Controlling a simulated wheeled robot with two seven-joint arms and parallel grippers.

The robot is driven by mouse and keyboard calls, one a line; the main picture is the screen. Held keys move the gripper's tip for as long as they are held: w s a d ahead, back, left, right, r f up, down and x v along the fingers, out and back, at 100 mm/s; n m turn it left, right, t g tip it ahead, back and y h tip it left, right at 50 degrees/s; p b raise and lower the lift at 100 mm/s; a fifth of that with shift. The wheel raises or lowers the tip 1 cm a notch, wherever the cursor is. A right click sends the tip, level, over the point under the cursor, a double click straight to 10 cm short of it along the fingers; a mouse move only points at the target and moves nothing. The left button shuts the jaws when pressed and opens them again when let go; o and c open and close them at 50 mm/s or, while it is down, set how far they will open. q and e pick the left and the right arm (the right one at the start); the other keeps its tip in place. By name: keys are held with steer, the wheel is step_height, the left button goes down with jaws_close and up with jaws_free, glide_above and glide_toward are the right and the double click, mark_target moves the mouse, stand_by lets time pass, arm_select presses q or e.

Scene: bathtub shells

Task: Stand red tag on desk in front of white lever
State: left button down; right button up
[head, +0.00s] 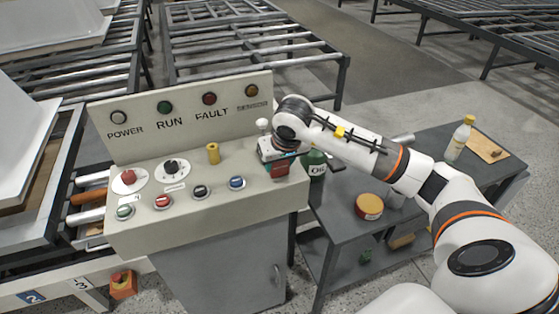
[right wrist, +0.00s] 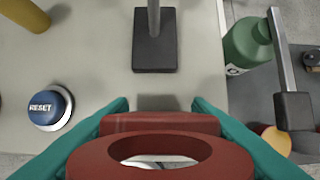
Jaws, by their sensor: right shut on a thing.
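The red tag (head: 279,170) is between the fingers of my right gripper (head: 281,158), at the right end of the console desk (head: 200,220). In the right wrist view the red tag (right wrist: 140,160) has a large oval hole, and the teal fingers of my right gripper (right wrist: 162,112) are shut on its sides. I cannot tell whether the tag touches the desk. The white lever's round knob (head: 263,124) shows just left of my right wrist; its lower part is hidden there. In the right wrist view the lever's dark base (right wrist: 155,54) and grey stalk stand beyond the tag, apart from it.
A blue RESET button (right wrist: 48,106) and a yellow knob (head: 213,153) are left of the lever. A green bottle (head: 315,163) and a round tin (head: 369,206) stand on the grey side table (head: 345,240) at right. The desk's right edge is close to the tag.

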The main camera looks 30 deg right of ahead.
steer(key=shift+f, duration=0.1)
steer(key=o, duration=1)
steer(key=shift+r, duration=0.3)
steer(key=b+v, duration=0.1)
steer(key=v, duration=1)
steer(key=shift+s+r, duration=0.3)
